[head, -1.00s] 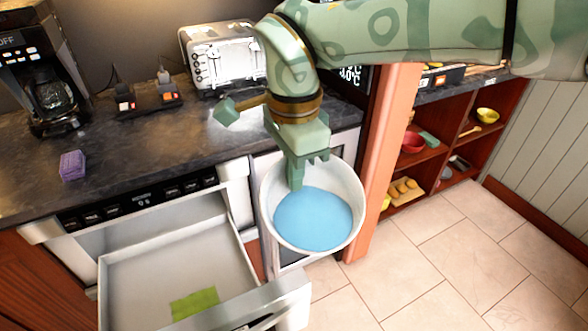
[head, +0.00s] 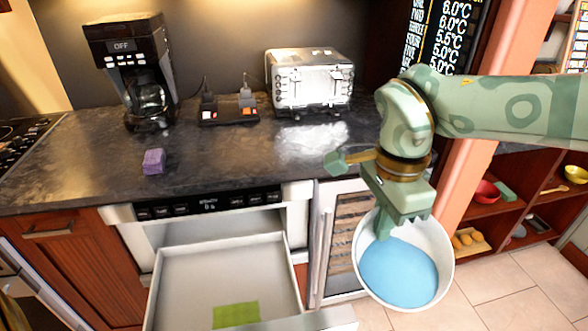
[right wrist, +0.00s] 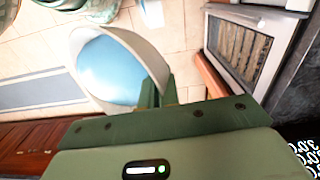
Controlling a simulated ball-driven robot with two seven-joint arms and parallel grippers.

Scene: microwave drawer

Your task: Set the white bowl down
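The white bowl (head: 447,262) has a blue inside and is held in the air to the right of the open drawer, in front of the glass-fronted cooler. The drawer (head: 190,285) below the counter is pulled out and holds a flat green square (head: 236,314). My left gripper is not in view.
The dark counter (head: 225,165) has a clear middle stretch. A coffee maker (head: 135,75), a purple sponge-like block (head: 154,161), a power strip (head: 228,112) and a toaster (head: 309,80) stand on it. Shelves (head: 510,208) are at the right.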

